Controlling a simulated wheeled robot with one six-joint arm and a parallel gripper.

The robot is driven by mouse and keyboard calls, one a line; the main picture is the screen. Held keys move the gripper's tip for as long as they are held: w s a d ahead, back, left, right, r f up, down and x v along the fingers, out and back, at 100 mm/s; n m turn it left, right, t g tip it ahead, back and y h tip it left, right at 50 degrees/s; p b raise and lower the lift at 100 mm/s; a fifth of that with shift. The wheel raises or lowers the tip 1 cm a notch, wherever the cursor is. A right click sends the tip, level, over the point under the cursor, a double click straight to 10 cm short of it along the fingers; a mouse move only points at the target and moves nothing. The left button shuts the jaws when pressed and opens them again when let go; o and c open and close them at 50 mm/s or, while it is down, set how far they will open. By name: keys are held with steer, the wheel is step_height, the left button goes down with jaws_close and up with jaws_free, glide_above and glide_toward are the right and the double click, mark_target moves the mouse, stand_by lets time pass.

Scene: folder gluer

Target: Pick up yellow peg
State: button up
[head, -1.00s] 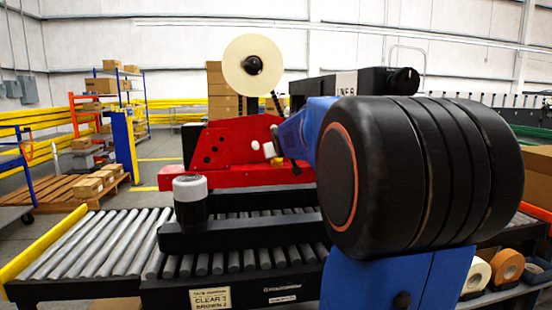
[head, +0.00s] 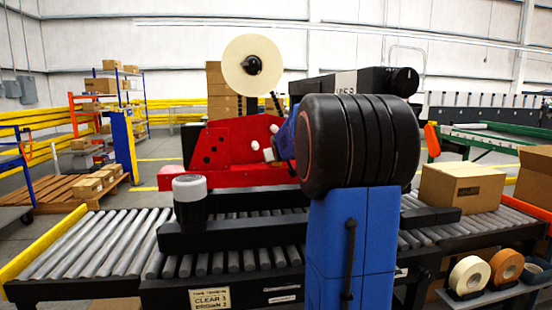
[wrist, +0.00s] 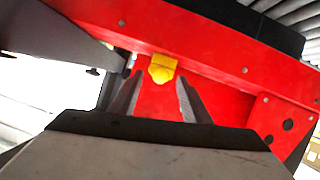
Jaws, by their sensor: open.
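The yellow peg (wrist: 162,68) shows in the wrist view, set against the red panel of the machine (wrist: 222,62). My gripper (wrist: 159,80) is open, with one dark finger on either side just below the peg in the picture. The peg appears near the fingertips, between their lines; I cannot tell how much depth separates them. Nothing is held. In the head view the red machine (head: 235,148) stands behind the roller conveyor, and my own arm hides the gripper and the peg.
The roller conveyor (head: 95,240) runs across the front. A black post with a grey cap (head: 189,200) stands on its near rail. A cardboard box (head: 460,188) sits on the rollers at right. A large tape reel (head: 252,65) tops the machine.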

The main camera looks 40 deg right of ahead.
steer(key=shift+x, duration=0.95)
steer(key=shift+c, duration=0.6)
jaws_close()
steer(key=shift+r, duration=0.1)
step_height(320, 180, up, 7)
steer(key=s+a, duration=0.5)
steer(key=s, duration=0.3)
steer(key=s+a, duration=0.5)
steer(key=s, duration=0.4)
steer(key=shift+a, duration=0.25)
